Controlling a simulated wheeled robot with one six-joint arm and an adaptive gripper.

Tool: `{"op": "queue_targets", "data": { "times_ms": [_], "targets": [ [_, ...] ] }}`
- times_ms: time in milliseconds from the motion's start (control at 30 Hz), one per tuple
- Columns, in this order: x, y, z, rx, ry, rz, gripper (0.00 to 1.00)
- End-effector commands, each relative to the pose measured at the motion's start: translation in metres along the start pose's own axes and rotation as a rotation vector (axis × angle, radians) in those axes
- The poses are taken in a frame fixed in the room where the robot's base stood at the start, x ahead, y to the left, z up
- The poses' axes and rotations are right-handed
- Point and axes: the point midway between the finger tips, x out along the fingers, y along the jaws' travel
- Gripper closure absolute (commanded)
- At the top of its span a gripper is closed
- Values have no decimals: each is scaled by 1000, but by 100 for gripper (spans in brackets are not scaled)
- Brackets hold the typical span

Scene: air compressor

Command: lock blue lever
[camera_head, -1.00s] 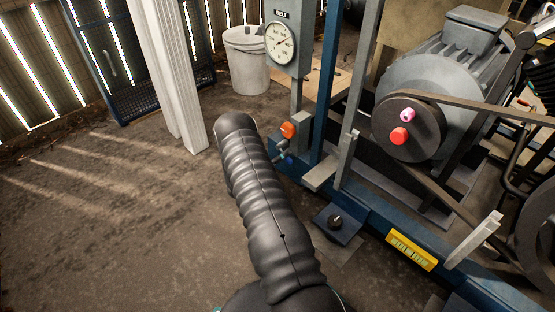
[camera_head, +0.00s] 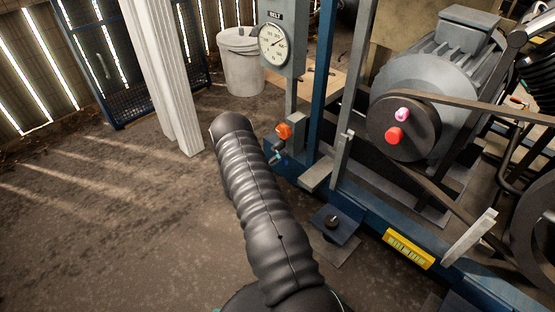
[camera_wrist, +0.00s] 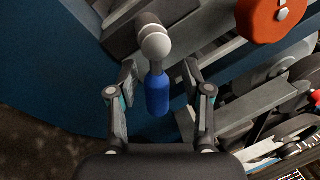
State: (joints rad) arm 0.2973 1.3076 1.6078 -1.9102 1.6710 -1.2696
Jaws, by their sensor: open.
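The blue lever (camera_wrist: 158,93) hangs from a grey valve body with a round silver knob in the wrist view. My gripper (camera_wrist: 160,112) is open, with one finger on each side of the blue lever and a gap to each. In the head view my arm covers most of the gripper; only a small part shows beside the orange knob (camera_head: 283,131), and the blue lever is hard to make out there. The orange knob also shows at the top right of the wrist view (camera_wrist: 272,14).
The blue machine frame (camera_head: 322,95) stands close to my gripper, with a gauge (camera_head: 272,44) above. A motor (camera_head: 425,95) with a belt pulley is to the right. A white bucket (camera_head: 241,62) stands behind. The floor on the left is clear.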

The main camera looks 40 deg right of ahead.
Motion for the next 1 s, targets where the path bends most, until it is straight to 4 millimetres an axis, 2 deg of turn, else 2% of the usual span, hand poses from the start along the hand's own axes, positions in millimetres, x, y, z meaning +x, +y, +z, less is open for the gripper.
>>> {"op": "queue_targets", "data": {
  "times_ms": [167,267,700,833,1000],
  "targets": [
    [-8,1,1,0,-3,3,50],
    [-21,2,1,0,-6,5,50],
    [-100,0,-2,-1,-2,2,50],
    [-112,-1,-2,-1,0,0,50],
    [-119,-1,-3,-1,2,-1,50]
  ]
}}
